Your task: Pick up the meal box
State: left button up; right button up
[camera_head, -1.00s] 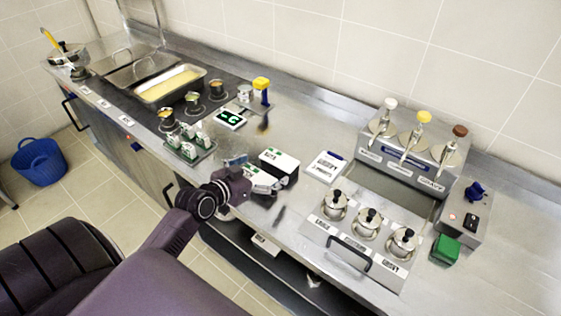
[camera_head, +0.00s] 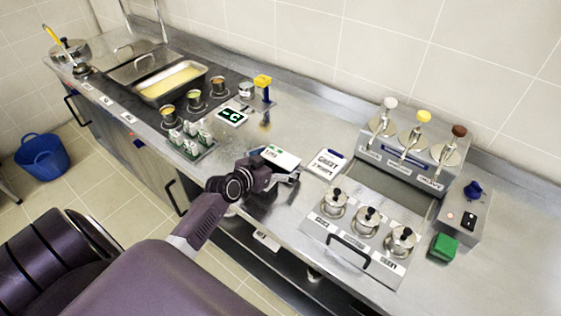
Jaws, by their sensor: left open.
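The meal box, a dark box with a white printed top (camera_head: 281,157), sits on the steel counter near its front edge. My left gripper (camera_head: 284,178) is at the box's near side, with its fingers open. The gripper and wrist cover the box's lower near part. I cannot tell whether the fingers touch the box. My right gripper does not show.
A rack of small white-and-green cartons (camera_head: 190,139) stands left of the gripper. A white card (camera_head: 328,163) and lidded pots (camera_head: 368,219) are to the right.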

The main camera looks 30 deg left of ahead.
pick_arm(q)
jog(key=c, duration=1.3)
jog(key=shift+r, duration=0.1)
